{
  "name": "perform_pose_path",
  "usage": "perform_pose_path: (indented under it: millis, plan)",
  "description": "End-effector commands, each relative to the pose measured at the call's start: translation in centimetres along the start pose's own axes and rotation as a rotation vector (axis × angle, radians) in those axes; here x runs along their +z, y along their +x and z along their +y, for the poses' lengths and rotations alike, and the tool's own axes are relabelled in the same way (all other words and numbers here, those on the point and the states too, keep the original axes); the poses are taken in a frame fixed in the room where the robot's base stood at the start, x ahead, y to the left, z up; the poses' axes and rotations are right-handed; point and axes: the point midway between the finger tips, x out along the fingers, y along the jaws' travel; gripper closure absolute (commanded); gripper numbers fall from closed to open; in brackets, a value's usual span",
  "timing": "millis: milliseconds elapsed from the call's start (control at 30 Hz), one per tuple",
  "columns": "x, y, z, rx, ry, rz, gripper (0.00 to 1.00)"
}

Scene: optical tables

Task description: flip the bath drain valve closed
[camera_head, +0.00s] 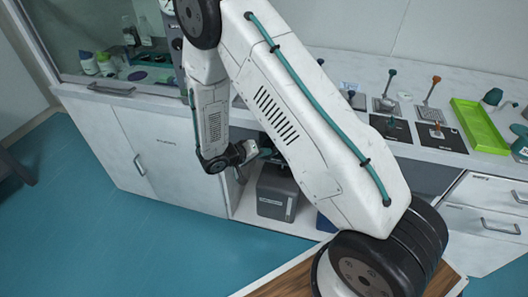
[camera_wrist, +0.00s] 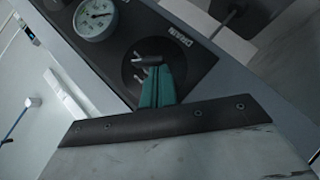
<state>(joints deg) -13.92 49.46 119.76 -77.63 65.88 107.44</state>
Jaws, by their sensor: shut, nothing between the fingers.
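The drain valve shows in the wrist view as a round dark plate (camera_wrist: 131,75) with small light pegs, beside a DRAIN label on a dark panel (camera_wrist: 185,62). A short grey lever (camera_wrist: 146,60) crosses it. My gripper (camera_wrist: 155,72) has teal fingers, shut with nothing between them. Their tips overlap the valve just below the lever; I cannot tell whether they touch it. In the head view my gripper (camera_head: 266,152) is low in front of the bench, by a grey box-shaped unit (camera_head: 277,190) in the open bay. The valve is not discernible there.
A round white gauge (camera_wrist: 95,18) sits on the panel beside the valve. A glass-fronted hood with bottles stands left. The teal floor (camera_head: 150,240) is clear.

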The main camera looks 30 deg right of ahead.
Motion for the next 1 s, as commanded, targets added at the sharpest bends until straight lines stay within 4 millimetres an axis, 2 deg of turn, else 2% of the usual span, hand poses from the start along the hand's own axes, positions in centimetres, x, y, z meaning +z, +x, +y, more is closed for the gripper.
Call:
perform_pose_path:
  millis: [700,1000]
  plan:
    - [1.0,0.9,-1.8,0.411,-0.412,0.0,1.0]
    - [0.9,0.9,-1.8,0.41,-0.41,0.0,1.0]
